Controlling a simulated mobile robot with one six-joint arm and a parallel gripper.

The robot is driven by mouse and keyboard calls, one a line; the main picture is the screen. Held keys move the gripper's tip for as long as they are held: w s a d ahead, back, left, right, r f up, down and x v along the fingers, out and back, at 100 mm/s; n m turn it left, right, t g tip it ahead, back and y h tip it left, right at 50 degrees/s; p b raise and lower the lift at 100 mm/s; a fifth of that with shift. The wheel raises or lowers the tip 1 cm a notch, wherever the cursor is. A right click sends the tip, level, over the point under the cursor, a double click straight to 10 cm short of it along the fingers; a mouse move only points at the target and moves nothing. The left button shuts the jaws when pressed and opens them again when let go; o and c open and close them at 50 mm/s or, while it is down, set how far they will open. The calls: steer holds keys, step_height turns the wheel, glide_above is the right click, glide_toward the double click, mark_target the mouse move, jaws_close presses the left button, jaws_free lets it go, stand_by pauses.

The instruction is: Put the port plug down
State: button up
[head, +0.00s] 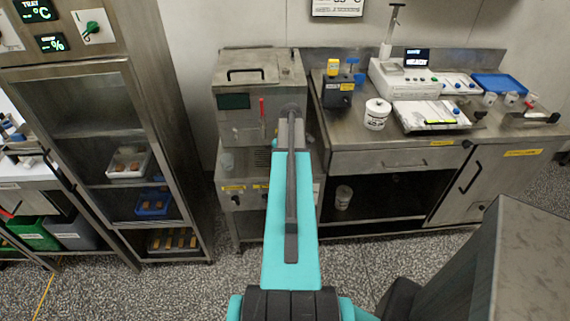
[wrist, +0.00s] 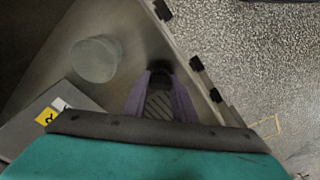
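In the wrist view my gripper (wrist: 160,83) has two purple fingers that angle in toward each other. A small dark, rounded piece (wrist: 160,75) sits between the fingertips; I take it to be the port plug, and the fingers appear shut on it. A grey ribbed part shows below it between the fingers. The fingertips are over a grey metal surface (wrist: 122,30), near its edge; whether the plug touches the surface I cannot tell. In the head view my turquoise arm reaches toward the metal machine (head: 245,110), and its end hides the gripper and plug.
A pale round container (wrist: 95,60) and a grey box with a yellow label (wrist: 45,117) are left of the fingers. Black clips (wrist: 197,63) line the surface's edge, with speckled floor beyond. A steel counter (head: 345,140) stands right of the machine, a glass-doored cabinet (head: 95,130) left.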

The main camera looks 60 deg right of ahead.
jaws_close()
steer(key=shift+r+b, duration=0.85)
steer(key=shift+r, duration=0.95)
steer(key=s+a, duration=0.3)
steer(key=a, duration=0.2)
steer(key=s+a+r+b, duration=0.1)
steer(key=s+a, duration=0.3)
steer(key=a, duration=0.2)
steer(key=shift+a+r, duration=0.25)
steer(key=shift+a, duration=0.05)
steer(key=p, duration=0.4)
steer(key=shift+s+a+r+p, duration=0.1)
steer(key=shift+a+p, duration=0.2)
steer(key=shift+p, duration=0.1)
steer(key=p, duration=0.3)
steer(key=shift+s+a, duration=0.2)
steer(key=shift+a, duration=0.1)
